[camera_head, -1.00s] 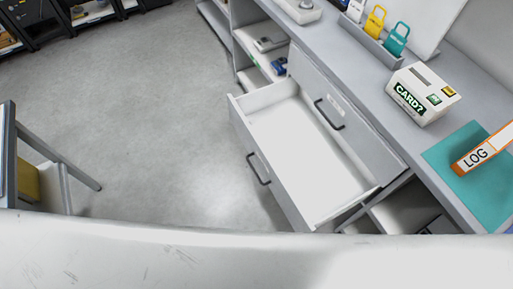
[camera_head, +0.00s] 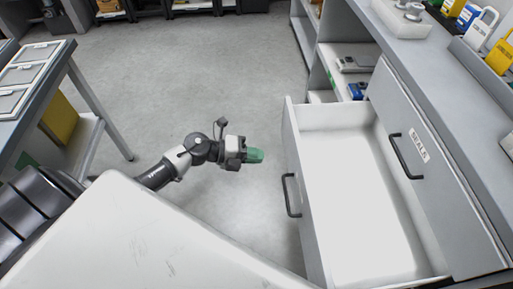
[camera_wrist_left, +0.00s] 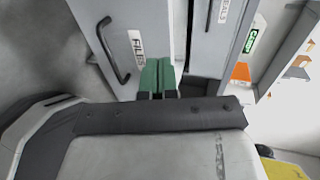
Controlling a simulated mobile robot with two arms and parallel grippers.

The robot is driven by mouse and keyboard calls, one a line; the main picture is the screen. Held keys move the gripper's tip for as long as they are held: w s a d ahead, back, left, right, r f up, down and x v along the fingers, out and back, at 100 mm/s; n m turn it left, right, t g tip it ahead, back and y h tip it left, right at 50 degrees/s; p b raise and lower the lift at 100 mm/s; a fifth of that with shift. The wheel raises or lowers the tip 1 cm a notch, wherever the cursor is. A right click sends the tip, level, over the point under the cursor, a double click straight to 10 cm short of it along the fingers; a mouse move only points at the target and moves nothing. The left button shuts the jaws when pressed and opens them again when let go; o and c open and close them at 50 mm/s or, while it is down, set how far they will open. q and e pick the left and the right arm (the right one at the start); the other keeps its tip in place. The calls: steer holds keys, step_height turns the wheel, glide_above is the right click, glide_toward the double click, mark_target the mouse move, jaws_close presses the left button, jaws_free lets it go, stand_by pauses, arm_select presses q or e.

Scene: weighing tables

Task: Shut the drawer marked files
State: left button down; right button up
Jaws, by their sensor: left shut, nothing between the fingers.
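The open drawer (camera_head: 365,215) is white inside, empty, and pulled out from the grey cabinet. Its grey front has a dark bar handle (camera_head: 291,195) facing left. In the left wrist view, the drawer front (camera_wrist_left: 128,20) carries a FILES label (camera_wrist_left: 137,47) and the same dark handle (camera_wrist_left: 110,50). My left gripper (camera_head: 256,156), with green fingertips, is shut and empty. It is left of the drawer front, apart from the handle in the head view. Its green fingertips show in the left wrist view (camera_wrist_left: 157,75). My right gripper is not in view.
A closed drawer marked SEALS (camera_head: 425,155) is above the open one. Open shelves (camera_head: 345,65) with small devices stand beyond. The counter (camera_head: 445,75) runs along the right. A table (camera_head: 40,90) stands at left, with clear floor (camera_head: 215,75) between.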

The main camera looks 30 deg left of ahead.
mark_target(299, 158)
arm_select(q)
steer(key=x, duration=0.9)
steer(key=shift+w+d+r, duration=0.2)
steer(key=shift+r, duration=0.15)
steer(key=shift+w+d, duration=0.25)
steer(key=shift+d, duration=0.1)
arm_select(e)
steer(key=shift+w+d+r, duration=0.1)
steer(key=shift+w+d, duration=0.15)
